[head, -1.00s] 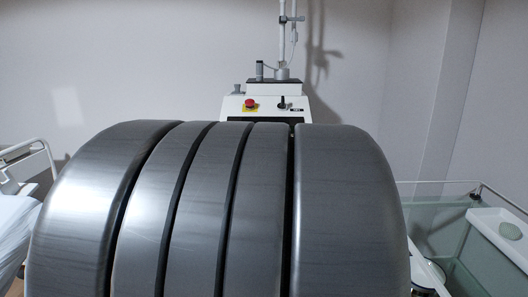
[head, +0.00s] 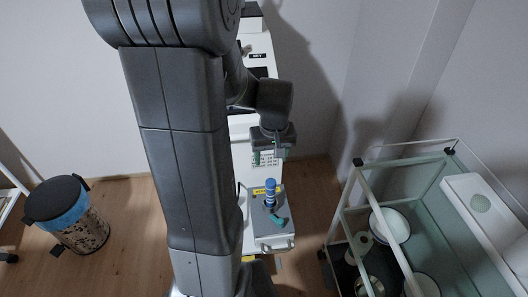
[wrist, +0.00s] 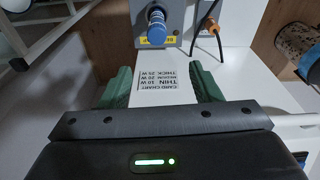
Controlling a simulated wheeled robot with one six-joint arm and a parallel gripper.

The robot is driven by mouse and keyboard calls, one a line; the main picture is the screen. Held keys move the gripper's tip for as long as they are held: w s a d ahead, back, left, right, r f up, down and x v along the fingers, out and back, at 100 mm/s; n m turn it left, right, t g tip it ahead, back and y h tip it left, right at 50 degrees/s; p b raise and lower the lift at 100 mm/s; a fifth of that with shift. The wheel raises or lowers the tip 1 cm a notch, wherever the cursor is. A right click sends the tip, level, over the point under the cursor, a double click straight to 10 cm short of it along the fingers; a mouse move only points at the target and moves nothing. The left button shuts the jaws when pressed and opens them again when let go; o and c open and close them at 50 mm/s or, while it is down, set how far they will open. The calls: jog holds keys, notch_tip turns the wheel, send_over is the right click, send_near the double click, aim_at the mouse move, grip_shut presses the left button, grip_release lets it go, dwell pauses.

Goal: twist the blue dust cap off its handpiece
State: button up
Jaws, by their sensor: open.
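The blue dust cap (head: 270,184) stands upright above a grey unit on the white machine in the head view. In the wrist view the ribbed blue cap (wrist: 157,34) is at the top centre, in front of a grey panel. The handpiece under it is mostly hidden; I cannot make out where the cap ends and the handpiece begins. My gripper (head: 271,157) is open, with green fingers apart and nothing between them. In the wrist view my gripper (wrist: 163,86) is short of the cap, which lies beyond the fingertips.
A card chart label (wrist: 163,82) lies on the white surface between the fingers. An orange plug and cable (wrist: 209,26) are right of the cap. A teal part (head: 279,219) lies on the grey unit (head: 272,239). A glass trolley (head: 425,205) stands right; a bin (head: 75,222) stands left.

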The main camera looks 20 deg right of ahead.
aim_at(270, 181)
jog(key=f, duration=0.4)
jog(key=w+f, duration=0.1)
jog(key=f, duration=0.8)
jog(key=shift+w+a, duration=0.1)
jog(key=shift+w, duration=0.2)
jog(key=shift+c, duration=0.5)
jog(key=c, duration=1)
jog(key=shift+d+f+n+b, duration=0.15)
jog(key=shift+d+n+b, duration=0.05)
jog(key=shift+n+b, duration=0.65)
jog(key=shift+d+n+b, duration=0.2)
jog(key=shift+n+b, duration=0.4)
jog(key=shift+n, duration=0.35)
jog(key=shift+n+y+b, duration=0.3)
jog(key=shift+b, duration=0.1)
jog(key=shift+a+n+b, duration=0.1)
jog(key=shift+n+b, duration=0.65)
jog(key=shift+n, duration=0.65)
